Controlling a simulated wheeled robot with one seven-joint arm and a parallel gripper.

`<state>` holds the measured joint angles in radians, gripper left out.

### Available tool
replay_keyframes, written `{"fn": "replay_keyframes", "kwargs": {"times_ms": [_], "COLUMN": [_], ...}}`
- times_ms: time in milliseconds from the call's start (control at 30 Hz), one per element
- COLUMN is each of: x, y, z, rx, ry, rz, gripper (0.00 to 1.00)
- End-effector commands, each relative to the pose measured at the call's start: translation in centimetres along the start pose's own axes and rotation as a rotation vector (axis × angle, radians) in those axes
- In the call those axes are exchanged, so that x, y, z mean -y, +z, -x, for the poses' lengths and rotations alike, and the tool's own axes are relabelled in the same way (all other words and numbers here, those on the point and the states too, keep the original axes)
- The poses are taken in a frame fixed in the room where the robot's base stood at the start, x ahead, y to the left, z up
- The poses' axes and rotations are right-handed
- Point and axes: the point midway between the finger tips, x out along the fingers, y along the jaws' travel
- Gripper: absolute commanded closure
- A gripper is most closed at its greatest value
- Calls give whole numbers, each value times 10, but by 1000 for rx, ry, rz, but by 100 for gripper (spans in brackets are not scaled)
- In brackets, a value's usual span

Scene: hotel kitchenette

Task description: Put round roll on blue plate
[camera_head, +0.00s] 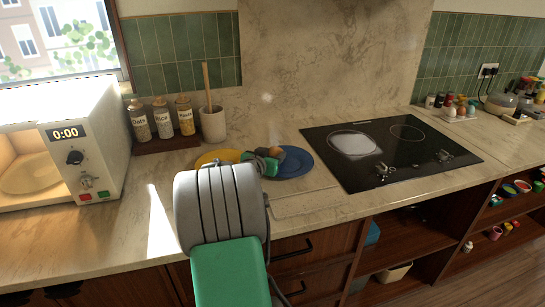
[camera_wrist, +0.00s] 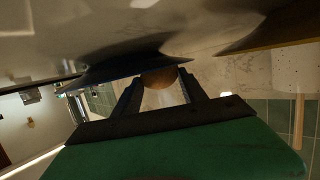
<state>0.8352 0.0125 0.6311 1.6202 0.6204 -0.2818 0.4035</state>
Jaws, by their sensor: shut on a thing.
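The blue plate (camera_head: 302,163) lies on the counter left of the cooktop. The round roll (camera_head: 277,152) is small and brown, and it shows at the left part of the blue plate. My gripper (camera_head: 272,159) is shut on the roll. In the wrist view the roll (camera_wrist: 159,79) sits between the two dark fingertips, close to the dark blue plate rim (camera_wrist: 115,72). I cannot tell whether the roll touches the plate. My arm and gripper hide part of the plate's left side.
A yellow plate (camera_head: 212,158) lies just left of the blue plate, partly behind my arm. Labelled jars (camera_head: 162,118) and a utensil crock (camera_head: 213,125) stand behind. The black cooktop (camera_head: 390,150) is to the right, an open microwave (camera_head: 100,150) to the left.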

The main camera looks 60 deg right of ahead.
Motion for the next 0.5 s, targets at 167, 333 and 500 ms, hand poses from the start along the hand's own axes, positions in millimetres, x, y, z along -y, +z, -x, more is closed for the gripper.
{"fn": "replay_keyframes", "kwargs": {"times_ms": [167, 333, 500], "x": [-2, -2, -2], "y": [15, 18, 19], "z": [-1, -1, -1], "rx": [21, 26, 28], "ry": [2, 3, 3], "rz": [12, 15, 16], "gripper": [38, 28, 28]}}
